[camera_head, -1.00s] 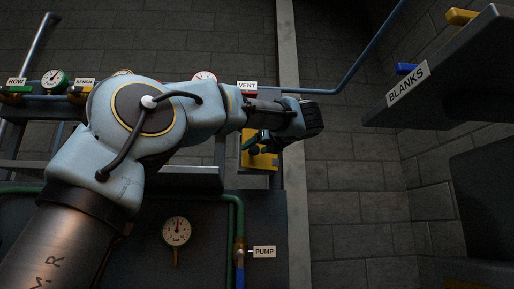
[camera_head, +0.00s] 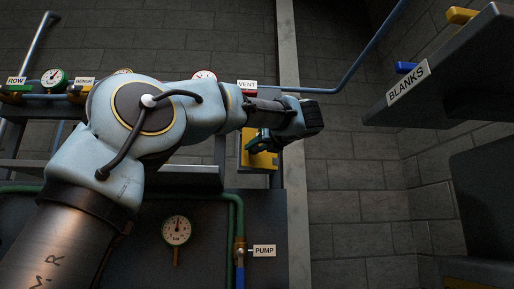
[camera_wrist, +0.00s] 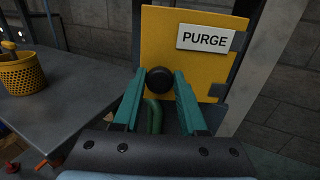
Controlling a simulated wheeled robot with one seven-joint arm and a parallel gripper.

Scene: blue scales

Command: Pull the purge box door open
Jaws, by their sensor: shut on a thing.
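The purge box door (camera_wrist: 205,62) is a yellow panel with a white PURGE label (camera_wrist: 206,38) in the wrist view. It has a round black knob (camera_wrist: 160,80) near its lower left and dark hinges on its right edge. My gripper (camera_wrist: 161,82) has its two green fingers on either side of the knob and is shut on it. In the head view the yellow box (camera_head: 262,152) sits below the VENT label, partly hidden behind my gripper (camera_head: 256,141). I cannot tell from these frames whether the door stands ajar.
A grey bench (camera_wrist: 70,95) with a yellow basket (camera_wrist: 24,75) lies left in the wrist view. A pale post (camera_head: 292,190) stands right of the box. A BLANKS shelf (camera_head: 450,75) juts out at the upper right. Gauges and pipes line the left.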

